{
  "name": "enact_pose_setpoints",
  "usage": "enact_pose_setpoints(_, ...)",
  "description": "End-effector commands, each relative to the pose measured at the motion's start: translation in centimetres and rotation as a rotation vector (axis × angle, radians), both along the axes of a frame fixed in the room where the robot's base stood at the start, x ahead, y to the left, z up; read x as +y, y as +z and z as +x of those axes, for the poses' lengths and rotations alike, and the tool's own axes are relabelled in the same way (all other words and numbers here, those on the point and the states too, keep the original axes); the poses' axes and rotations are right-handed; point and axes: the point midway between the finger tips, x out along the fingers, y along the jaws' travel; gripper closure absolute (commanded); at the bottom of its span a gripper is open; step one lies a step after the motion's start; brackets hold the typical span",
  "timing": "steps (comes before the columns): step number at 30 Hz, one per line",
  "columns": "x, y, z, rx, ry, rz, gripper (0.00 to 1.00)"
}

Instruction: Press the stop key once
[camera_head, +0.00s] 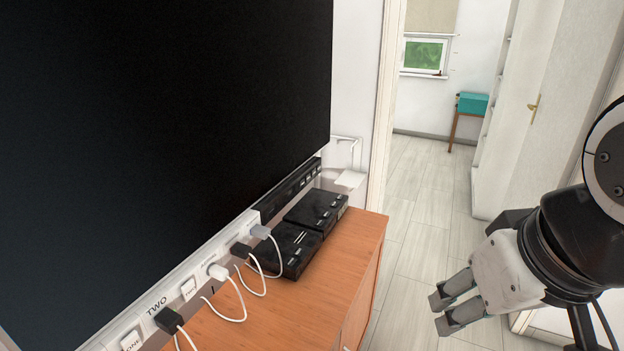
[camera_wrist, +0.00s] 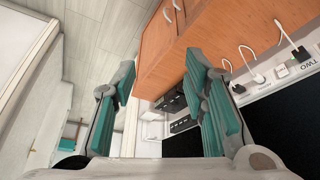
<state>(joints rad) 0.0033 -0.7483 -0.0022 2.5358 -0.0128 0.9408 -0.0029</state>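No key marked stop can be read. Two black boxes, a nearer one (camera_head: 286,250) and a farther one (camera_head: 316,209), sit on the orange-brown cabinet (camera_head: 335,268). A black strip with small buttons or sockets (camera_head: 291,187) lies behind them under the screen; which part is the stop key I cannot tell. My gripper (camera_head: 443,312) hangs in the air to the right of the cabinet, apart from it. In the wrist view my gripper (camera_wrist: 161,80) has its teal-padded fingers spread with nothing between them. The black boxes (camera_wrist: 171,104) show beyond the fingers, small and partly hidden.
A large black screen (camera_head: 150,120) stands along the cabinet's back. White strips marked ONE and TWO (camera_head: 157,304) carry several plugs (camera_head: 218,272) with loose white cables over the cabinet top. The pale floor (camera_head: 420,240) is clear. A white door (camera_head: 530,120) stands at right.

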Motion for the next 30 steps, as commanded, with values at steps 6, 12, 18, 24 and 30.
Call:
enact_pose_setpoints(6, 0.0, -0.01, 0.0, 0.0, 0.0, 0.0, 0.92)
enact_pose_setpoints(12, 0.0, -0.01, 0.0, 0.0, 0.0, 0.0, 1.0)
enact_pose_setpoints(18, 0.0, -0.01, 0.01, 0.0, 0.0, 0.0, 1.0)
enact_pose_setpoints(24, 0.0, -0.01, 0.01, 0.0, 0.0, 0.0, 1.0)
enact_pose_setpoints(30, 0.0, -0.01, 0.02, 0.0, 0.0, 0.0, 1.0)
